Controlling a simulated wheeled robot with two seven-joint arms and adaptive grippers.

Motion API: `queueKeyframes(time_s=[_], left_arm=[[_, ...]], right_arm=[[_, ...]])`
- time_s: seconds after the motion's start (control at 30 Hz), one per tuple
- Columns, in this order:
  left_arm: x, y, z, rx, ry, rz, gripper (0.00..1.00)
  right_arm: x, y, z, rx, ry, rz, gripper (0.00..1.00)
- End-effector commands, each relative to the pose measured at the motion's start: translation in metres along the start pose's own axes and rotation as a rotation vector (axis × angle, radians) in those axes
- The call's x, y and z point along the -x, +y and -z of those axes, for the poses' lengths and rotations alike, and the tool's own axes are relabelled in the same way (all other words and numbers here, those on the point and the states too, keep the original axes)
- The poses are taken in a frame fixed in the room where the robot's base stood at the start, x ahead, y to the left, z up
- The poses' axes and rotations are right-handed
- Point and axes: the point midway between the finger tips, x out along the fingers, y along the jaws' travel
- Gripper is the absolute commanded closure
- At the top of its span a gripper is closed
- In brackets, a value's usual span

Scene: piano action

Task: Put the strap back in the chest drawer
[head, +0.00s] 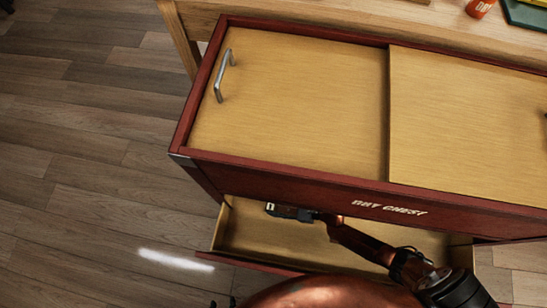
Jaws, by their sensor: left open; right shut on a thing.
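The chest (290,180) is dark red with pale lettering on its front and a light wooden sliding top. Its drawer (236,236) is pulled out below the front, with a pale wooden inside. My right gripper (283,211) reaches in from the lower right and is over the drawer, close under the chest's front edge. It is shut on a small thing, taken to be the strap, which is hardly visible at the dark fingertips.
The lid panel (285,100) has a metal handle (224,75) at its left. A wooden table (330,12) stands behind the chest, with an orange-red container (480,7) and a green item (527,14) on it. Wooden floor lies clear at left.

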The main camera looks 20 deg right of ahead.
Motion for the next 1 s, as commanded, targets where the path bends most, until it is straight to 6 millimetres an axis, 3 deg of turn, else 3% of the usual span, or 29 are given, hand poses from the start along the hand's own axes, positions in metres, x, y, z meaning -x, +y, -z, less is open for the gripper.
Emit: queueKeyframes(time_s=[0.43, 0.9, 0.93, 1.0], left_arm=[[-0.010, -0.007, -0.026, -0.051, 0.116, -0.022, 0.55], [-0.008, -0.006, -0.025, -0.059, 0.144, -0.028, 0.55], [-0.008, -0.006, -0.025, -0.059, 0.144, -0.028, 0.55], [-0.008, -0.007, -0.025, -0.059, 0.144, -0.028, 0.55]], right_arm=[[-0.015, 0.001, 0.037, -0.003, 0.002, 0.000, 1.00], [-0.017, -0.001, 0.040, 0.000, -0.001, 0.001, 1.00], [-0.017, -0.001, 0.040, 0.000, -0.001, 0.001, 0.70], [-0.017, -0.001, 0.040, 0.000, -0.001, 0.001, 0.65]])
